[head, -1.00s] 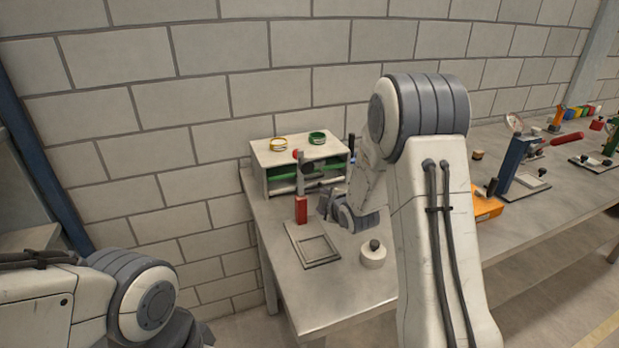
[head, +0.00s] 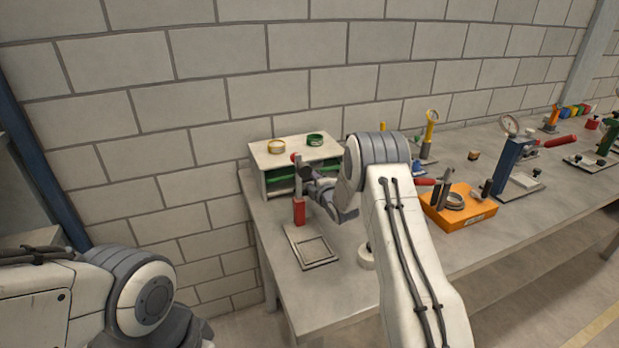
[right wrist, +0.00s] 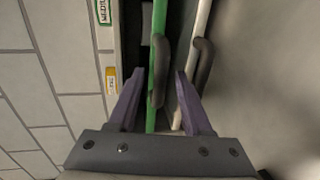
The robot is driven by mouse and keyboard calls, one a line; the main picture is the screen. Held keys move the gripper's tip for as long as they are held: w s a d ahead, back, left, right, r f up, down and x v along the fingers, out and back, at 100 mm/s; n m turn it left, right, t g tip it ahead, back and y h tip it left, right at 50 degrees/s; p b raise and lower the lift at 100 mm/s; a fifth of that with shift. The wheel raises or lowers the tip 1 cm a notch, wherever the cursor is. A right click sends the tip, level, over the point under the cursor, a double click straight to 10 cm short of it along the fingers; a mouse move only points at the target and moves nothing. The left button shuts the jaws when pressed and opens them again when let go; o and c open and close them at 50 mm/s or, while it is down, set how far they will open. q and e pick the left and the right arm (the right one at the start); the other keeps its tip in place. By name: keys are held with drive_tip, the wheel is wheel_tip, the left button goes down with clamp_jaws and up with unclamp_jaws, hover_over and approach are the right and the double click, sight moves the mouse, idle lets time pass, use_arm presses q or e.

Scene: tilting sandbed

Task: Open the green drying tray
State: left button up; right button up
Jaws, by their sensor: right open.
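The green drying tray (head: 279,187) sits in the white cabinet (head: 257,183) on the bench and looks pushed in. In the right wrist view its green front (right wrist: 160,20) and dark bar handle (right wrist: 157,72) run upright in the picture. My right gripper (right wrist: 159,76) is open, and the green tray's handle lies between its two fingers; I cannot tell whether they touch it. In the head view my right gripper (head: 308,174) is at the cabinet front and hides part of the trays. My left gripper is out of view.
A white tray (right wrist: 195,45) with its own dark handle (right wrist: 204,66) lies beside the green one, close to the right finger. A red-handled tool (head: 299,210) on a flat base stands before the cabinet. An orange box (head: 459,217) is to the right.

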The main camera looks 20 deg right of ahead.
drive_tip(key=shift+w+f, duration=0.1)
drive_tip(key=shift+w, duration=0.35)
clamp_jaws()
drive_tip(key=shift+f, duration=0.1)
